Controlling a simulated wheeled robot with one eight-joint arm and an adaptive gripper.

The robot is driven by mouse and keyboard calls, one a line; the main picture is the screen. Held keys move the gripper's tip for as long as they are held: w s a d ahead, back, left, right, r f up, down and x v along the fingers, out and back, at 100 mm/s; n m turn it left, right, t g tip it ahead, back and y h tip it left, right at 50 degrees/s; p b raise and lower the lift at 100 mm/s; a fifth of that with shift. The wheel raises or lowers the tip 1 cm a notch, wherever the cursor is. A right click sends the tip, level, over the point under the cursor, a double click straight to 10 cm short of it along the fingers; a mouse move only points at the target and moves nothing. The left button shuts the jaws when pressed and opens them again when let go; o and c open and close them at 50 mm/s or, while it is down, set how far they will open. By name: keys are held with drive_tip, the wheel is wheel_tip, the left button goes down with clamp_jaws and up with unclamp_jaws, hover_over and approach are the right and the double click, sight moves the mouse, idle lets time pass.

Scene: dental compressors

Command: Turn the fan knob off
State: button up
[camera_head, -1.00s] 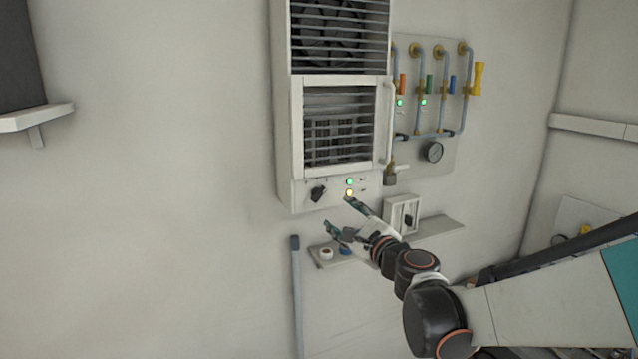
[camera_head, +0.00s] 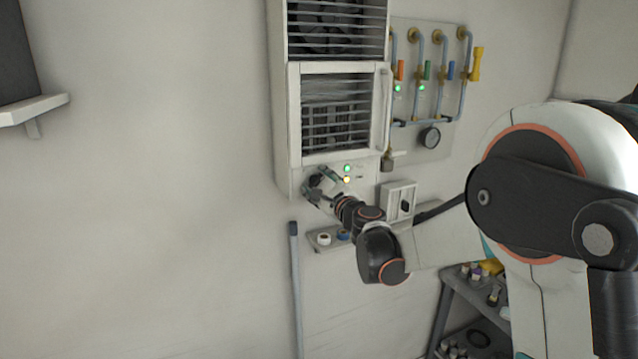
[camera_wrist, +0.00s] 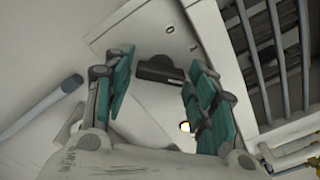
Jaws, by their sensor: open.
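The black fan knob (camera_wrist: 160,70) is on the lower white panel of the fan unit, and in the wrist view it lies between my two open fingers. My gripper (camera_wrist: 155,88) is open, with one green-padded finger on each side of the knob; I cannot tell whether either finger touches it. In the head view my gripper (camera_head: 320,182) is at the panel and largely hides the knob. The fan unit (camera_head: 290,120) with its grilles is mounted on the wall. A green light (camera_head: 347,168) and a yellowish light (camera_head: 347,180) are lit right of the knob.
A pipe panel with coloured valves and a gauge (camera_head: 430,138) is right of the unit. A switch box (camera_head: 398,200) and a small shelf (camera_head: 318,247) with rolls are below. A grey-blue pole (camera_head: 296,280) stands lower left.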

drive_tip(key=shift+w+a, duration=0.1)
drive_tip(key=shift+w, duration=0.1)
drive_tip(key=c, duration=0.8)
